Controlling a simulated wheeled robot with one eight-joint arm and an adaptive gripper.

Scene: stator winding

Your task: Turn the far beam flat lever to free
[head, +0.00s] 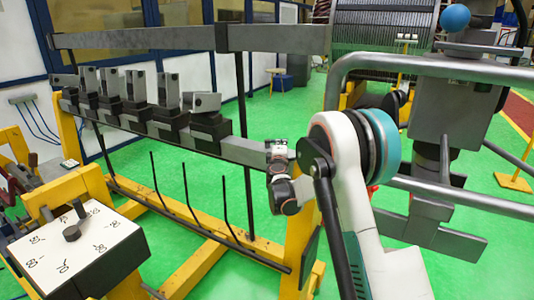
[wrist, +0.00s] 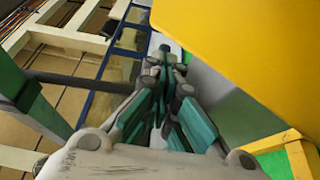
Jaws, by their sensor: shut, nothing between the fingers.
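A grey beam (head: 245,150) runs across the middle of the head view, carrying a row of dark blocks with grey flat levers. The rightmost lever (head: 206,102) lies tilted, nearer level than the others. I cannot tell which one is the far beam flat lever. My gripper (wrist: 165,62) shows in the wrist view with teal-padded fingers together and nothing between them. No lever is recognisable in the wrist view.
A large yellow panel (wrist: 250,45) fills the upper right of the wrist view, close beside the fingers. A white-topped box (head: 95,245) with a dark knob stands at left. An upper grey rail (head: 140,38) spans above the levers. Grey tubing (head: 440,65) crosses at right.

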